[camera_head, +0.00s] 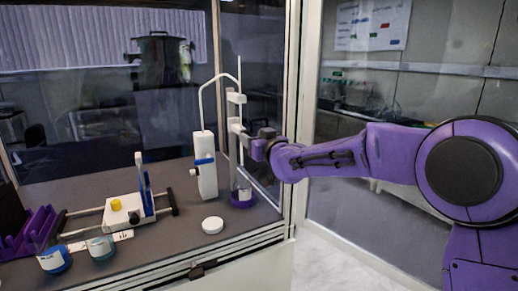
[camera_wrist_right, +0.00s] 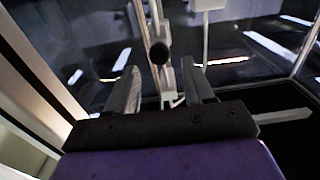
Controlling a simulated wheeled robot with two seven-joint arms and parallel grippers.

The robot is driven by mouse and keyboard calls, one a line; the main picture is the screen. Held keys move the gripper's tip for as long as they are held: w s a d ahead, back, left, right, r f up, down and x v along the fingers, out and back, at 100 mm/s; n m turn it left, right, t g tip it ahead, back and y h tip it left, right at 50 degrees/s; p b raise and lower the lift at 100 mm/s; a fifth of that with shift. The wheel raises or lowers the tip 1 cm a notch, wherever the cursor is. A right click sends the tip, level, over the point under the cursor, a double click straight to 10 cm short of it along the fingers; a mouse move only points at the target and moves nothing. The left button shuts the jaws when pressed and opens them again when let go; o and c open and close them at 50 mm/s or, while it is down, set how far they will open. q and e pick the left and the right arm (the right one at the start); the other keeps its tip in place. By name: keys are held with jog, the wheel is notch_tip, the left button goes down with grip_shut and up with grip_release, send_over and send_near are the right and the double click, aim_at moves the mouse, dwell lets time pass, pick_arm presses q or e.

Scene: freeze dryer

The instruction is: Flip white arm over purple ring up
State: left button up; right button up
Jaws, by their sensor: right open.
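The purple ring (camera_head: 243,202) sits at the foot of a slim upright stand, around the base of a clear vessel. Above it, a white arm (camera_head: 236,128) juts from the stand, partly covered by my right gripper (camera_head: 250,145). In the right wrist view my right gripper (camera_wrist_right: 161,88) has its two fingers apart. A pale upright part with a dark round knob (camera_wrist_right: 159,53) shows between and beyond the fingertips. I cannot tell whether either finger touches it. My left gripper is not in view.
A white device (camera_head: 205,165) with a curved tube stands just left of the stand. A white round lid (camera_head: 212,225) lies in front. A small white apparatus (camera_head: 128,212), blue-based jars (camera_head: 54,260) and a purple rack (camera_head: 38,230) are at left. The cabinet's frame post (camera_head: 297,110) is close at right.

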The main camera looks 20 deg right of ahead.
jog(key=s+b, duration=0.1)
jog(key=s, duration=0.4)
jog(key=shift+d, duration=0.1)
